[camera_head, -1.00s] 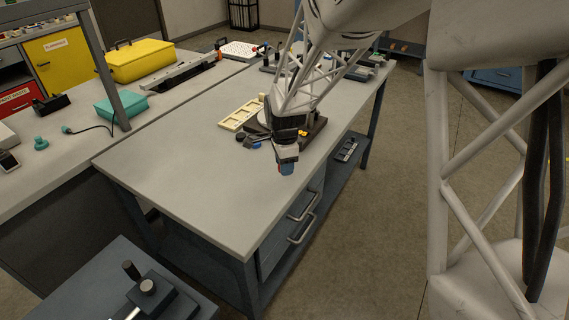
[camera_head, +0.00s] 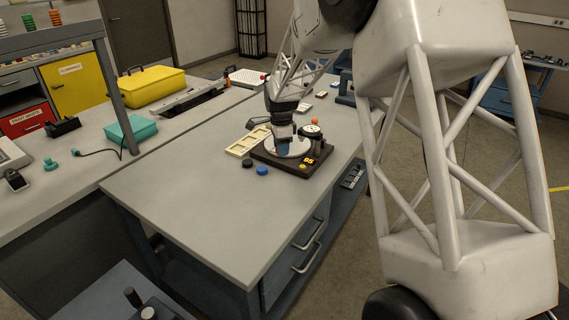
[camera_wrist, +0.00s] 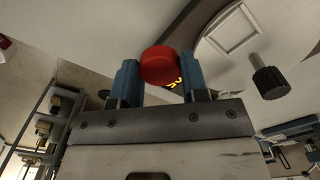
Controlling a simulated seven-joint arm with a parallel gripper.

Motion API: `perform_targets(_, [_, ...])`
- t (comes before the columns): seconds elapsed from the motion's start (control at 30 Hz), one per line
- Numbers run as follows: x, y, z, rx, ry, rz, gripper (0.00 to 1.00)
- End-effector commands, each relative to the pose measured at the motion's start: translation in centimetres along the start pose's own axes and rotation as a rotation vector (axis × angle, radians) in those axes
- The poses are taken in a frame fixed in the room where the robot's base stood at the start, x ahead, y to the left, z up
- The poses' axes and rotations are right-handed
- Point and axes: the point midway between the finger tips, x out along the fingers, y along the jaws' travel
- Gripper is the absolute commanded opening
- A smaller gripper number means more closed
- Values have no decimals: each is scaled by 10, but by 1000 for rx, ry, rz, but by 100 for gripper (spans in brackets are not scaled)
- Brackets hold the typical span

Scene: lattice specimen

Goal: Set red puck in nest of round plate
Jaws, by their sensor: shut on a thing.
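My gripper (camera_wrist: 158,82) is shut on the red puck (camera_wrist: 159,64), which sits between its two blue fingertips in the wrist view. In the head view my gripper (camera_head: 281,152) is over the pale round plate (camera_head: 300,149); the puck is mostly hidden there. I cannot tell the gap between puck and plate.
A blue puck (camera_head: 263,170) and a black puck (camera_head: 248,163) lie on the table in front of the base. A cream tray (camera_head: 236,151) is to its left. A dark knob (camera_wrist: 268,82) stands by the plate. The table's front is clear.

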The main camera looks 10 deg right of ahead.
Motion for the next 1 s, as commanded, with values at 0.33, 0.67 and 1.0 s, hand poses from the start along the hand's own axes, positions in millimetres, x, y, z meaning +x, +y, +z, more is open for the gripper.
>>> perform_targets(0.33, [-12,-72,-10,0,0,1,18])
perform_targets(0.67, [-16,-91,-12,0,0,0,18])
perform_targets(1.0, [-16,-91,-12,0,0,1,18])
